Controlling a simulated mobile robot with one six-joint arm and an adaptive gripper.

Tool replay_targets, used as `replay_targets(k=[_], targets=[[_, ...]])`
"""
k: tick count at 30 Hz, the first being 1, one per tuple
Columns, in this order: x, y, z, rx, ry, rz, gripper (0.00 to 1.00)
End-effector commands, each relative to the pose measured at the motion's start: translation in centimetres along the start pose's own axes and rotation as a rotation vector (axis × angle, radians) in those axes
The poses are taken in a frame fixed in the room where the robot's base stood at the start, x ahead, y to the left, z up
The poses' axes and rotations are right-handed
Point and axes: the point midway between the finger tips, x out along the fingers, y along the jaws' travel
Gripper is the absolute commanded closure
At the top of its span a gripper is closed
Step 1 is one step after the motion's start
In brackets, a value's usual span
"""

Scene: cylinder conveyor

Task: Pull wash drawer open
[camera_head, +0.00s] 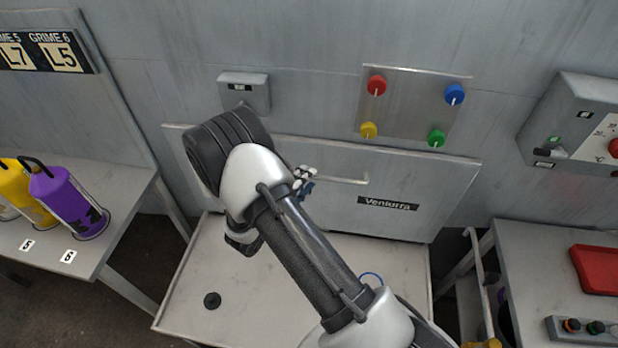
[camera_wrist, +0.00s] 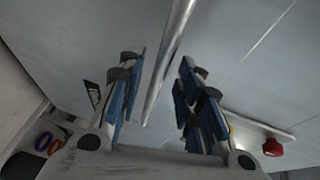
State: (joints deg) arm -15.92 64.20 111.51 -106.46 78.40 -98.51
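The wash drawer shows in the head view as a wide grey front panel (camera_head: 400,172) marked "Ventorra", standing against the wall. Its bar handle (camera_head: 345,179) is on the panel's upper part. My gripper (camera_head: 303,183) is at the handle's left end, partly hidden behind my wrist. In the wrist view the handle (camera_wrist: 168,62) runs between the two blue-padded fingers of my gripper (camera_wrist: 163,85). The fingers are apart, with gaps beside the bar, and do not appear to grip it.
A plate with red, blue, yellow and green knobs (camera_head: 415,102) is above the panel. A pale tray (camera_head: 270,310) with a black round piece lies below. Tables with bottles (camera_head: 70,200) on the left and a red tray (camera_head: 600,270) on the right flank it.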

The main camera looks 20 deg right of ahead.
Motion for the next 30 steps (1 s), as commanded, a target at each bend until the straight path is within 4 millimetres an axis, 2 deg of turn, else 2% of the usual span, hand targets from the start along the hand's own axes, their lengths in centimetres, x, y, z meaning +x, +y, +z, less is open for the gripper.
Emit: replay_targets(k=[3,6,17,30], targets=[[1.6,0.1,-0.1,0.0,0.002,0.0,0.68],[2.4,0.1,0.0,0.0,0.002,0.0,0.68],[2.7,0.0,0.0,-0.001,0.0,0.001,0.68],[2.7,0.0,0.0,0.0,0.0,0.0,0.98]])
